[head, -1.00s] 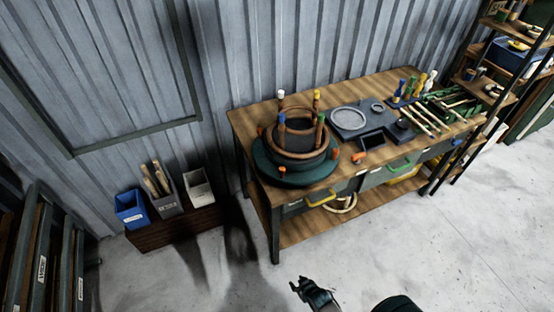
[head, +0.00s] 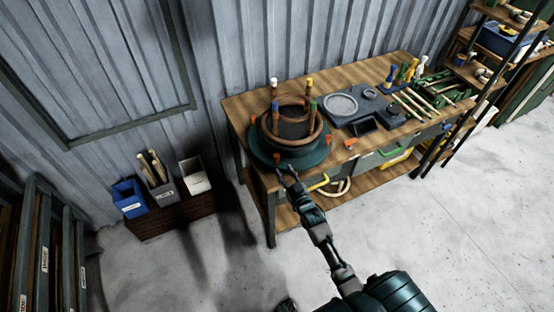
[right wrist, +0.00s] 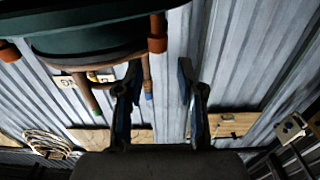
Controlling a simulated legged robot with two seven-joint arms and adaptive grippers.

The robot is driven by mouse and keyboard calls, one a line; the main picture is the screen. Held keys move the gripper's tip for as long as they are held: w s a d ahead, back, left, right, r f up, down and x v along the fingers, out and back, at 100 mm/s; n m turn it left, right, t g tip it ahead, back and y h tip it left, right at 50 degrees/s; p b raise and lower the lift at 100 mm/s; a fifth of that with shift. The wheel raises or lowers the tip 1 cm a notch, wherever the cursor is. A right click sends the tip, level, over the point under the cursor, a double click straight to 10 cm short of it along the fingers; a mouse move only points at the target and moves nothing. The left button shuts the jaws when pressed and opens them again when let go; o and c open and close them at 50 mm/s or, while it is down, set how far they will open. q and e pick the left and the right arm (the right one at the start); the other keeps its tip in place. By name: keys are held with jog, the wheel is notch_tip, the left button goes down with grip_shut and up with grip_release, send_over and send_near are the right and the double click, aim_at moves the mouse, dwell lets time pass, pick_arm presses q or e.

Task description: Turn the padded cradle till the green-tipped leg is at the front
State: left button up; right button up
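The padded cradle (head: 292,128) stands on a round dark green base (head: 258,150) at the left end of the bench. Its upright legs have coloured tips: white (head: 273,81) at back left, yellow (head: 309,82) at back right, blue (head: 275,106) at front left and green (head: 313,105) at front right. Orange pegs (head: 278,158) stick out around the base. My right gripper (head: 287,169) is at the base's front edge, beside a peg. In the right wrist view its fingers (right wrist: 160,72) are apart, with an orange-ended peg (right wrist: 157,38) ahead between them; contact is unclear. My left gripper is not visible.
The wooden bench (head: 240,108) also holds a grey tray with rings (head: 341,105), a dark box (head: 362,125) and several tools to the right. Bins (head: 194,175) stand on a low crate to the left. The floor in front is clear.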

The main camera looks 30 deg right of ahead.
aim_at(278, 159)
jog(key=w, duration=0.6)
jog(key=shift+w+d+f, duration=0.1)
jog(key=shift+w+d, duration=0.1)
jog(key=shift+d, duration=0.1)
jog(key=shift+w+d, duration=0.15)
jog(key=shift+w, duration=0.3)
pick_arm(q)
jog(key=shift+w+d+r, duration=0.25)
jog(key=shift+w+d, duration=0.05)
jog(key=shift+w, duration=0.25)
pick_arm(e)
jog(key=shift+a, duration=0.2)
grip_shut()
